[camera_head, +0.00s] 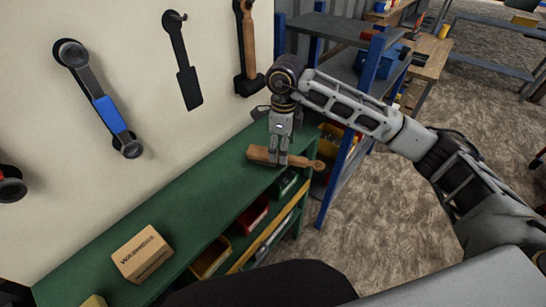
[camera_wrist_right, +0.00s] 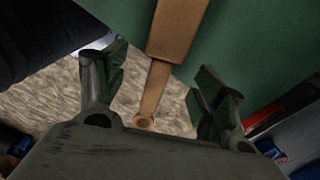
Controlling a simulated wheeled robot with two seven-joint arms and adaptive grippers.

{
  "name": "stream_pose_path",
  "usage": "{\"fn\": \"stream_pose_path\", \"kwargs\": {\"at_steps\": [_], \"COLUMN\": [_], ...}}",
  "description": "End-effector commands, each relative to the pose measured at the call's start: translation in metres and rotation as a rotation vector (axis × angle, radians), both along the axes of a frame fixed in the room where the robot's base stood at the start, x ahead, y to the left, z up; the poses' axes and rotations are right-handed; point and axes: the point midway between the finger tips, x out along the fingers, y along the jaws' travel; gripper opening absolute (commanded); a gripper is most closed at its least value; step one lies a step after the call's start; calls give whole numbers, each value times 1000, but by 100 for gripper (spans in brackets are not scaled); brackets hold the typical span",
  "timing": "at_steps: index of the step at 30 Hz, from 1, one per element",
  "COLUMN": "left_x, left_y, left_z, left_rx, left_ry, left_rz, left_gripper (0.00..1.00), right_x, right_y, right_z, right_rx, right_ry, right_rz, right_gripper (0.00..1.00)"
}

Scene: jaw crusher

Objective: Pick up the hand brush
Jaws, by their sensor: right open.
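The hand brush (camera_head: 300,162), with a brown wooden back and a thinner handle, lies on the green shelf top near its far right end. Its handle end sticks out past the shelf edge. My right gripper (camera_head: 279,160) points down right at the brush. In the right wrist view the open right gripper (camera_wrist_right: 160,100) has one finger on each side of the brush handle (camera_wrist_right: 156,85), with gaps visible. The brush's wider block (camera_wrist_right: 178,28) extends away at the top of that view. Any bristles are hidden. My left gripper is not in view.
The green shelf unit (camera_head: 190,197) stands against a pale wall with hanging tools. A cardboard box (camera_head: 142,254) sits on its top, and coloured bins (camera_head: 250,216) fill the level below. A blue-posted rack (camera_head: 366,75) stands behind my right arm. The shelf top between box and brush is clear.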

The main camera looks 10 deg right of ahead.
Motion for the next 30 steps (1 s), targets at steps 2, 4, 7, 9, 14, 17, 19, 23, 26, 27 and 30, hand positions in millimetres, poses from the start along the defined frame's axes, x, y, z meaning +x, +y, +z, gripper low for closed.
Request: {"fn": "stream_pose_path", "kwargs": {"at_steps": [2, 4, 7, 9, 14, 17, 19, 23, 26, 27, 30], "left_x": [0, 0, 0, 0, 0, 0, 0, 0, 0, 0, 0], "left_y": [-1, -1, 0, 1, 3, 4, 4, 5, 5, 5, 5], "left_z": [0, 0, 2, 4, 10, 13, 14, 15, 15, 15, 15], "left_rx": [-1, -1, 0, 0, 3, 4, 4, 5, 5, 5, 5], "left_ry": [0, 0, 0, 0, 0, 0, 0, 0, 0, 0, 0], "left_rz": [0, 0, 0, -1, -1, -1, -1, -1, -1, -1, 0], "left_gripper": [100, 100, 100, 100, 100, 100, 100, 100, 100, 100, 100], "right_x": [0, 0, 0, 0, 1, 2, 2, 2, 2, 2, 2], "right_y": [0, 0, 0, 0, -1, -1, -1, -1, -1, -1, -1], "right_z": [0, -1, -4, -9, -23, -34, -41, -49, -52, -52, -52], "right_rx": [0, 0, 0, 0, -1, -1, 0, 0, 0, 0, 0], "right_ry": [0, 1, 2, 4, 5, 3, 4, 1, 0, 0, 0], "right_rz": [0, 0, 0, 0, 0, -1, -1, 0, 0, 0, 0], "right_gripper": [70, 70, 70, 70, 70, 70, 70, 70, 70, 70, 70]}}
